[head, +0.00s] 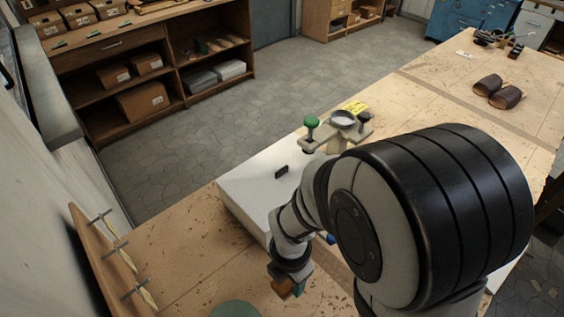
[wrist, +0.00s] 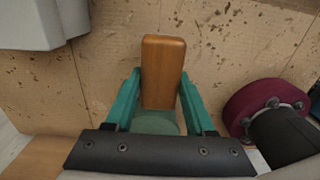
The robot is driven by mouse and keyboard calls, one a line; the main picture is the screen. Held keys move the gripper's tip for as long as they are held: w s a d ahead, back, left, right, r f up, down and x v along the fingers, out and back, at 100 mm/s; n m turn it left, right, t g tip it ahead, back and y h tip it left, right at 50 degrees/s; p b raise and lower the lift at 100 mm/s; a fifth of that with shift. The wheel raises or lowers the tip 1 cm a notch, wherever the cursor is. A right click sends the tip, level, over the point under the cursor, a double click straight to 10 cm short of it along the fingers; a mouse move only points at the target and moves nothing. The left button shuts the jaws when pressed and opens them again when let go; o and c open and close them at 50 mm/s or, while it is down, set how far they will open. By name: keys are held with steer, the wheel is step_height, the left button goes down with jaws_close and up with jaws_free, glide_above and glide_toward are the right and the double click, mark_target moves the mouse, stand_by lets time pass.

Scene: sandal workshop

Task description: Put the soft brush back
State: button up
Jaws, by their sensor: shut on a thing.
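A brown wooden block (wrist: 163,72), which looks like the soft brush's body, stands between the green fingers of my gripper (wrist: 160,100). My gripper is shut on it; no bristles show. In the head view my gripper (head: 288,287) is low over the near wooden bench, and a bit of the brown block (head: 280,286) shows beside it. A green round pad (head: 235,308) lies on the bench, left of my gripper and cut by the lower edge. I cannot tell whether the block touches the bench.
A tilted wooden rack (head: 95,255) with metal pegs stands at the left. A maroon wheel (wrist: 240,105) is at the right in the wrist view.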

steer(key=a+f, duration=0.1)
steer(key=a, duration=0.1)
steer(key=shift+a+f, duration=0.35)
steer(key=shift+f, duration=0.05)
step_height(320, 180, down, 3)
steer(key=shift+f, duration=0.15)
steer(key=shift+w+f, duration=0.1)
steer(key=shift+f, duration=0.2)
steer(key=o, duration=1.2)
steer(key=shift+f, duration=0.15)
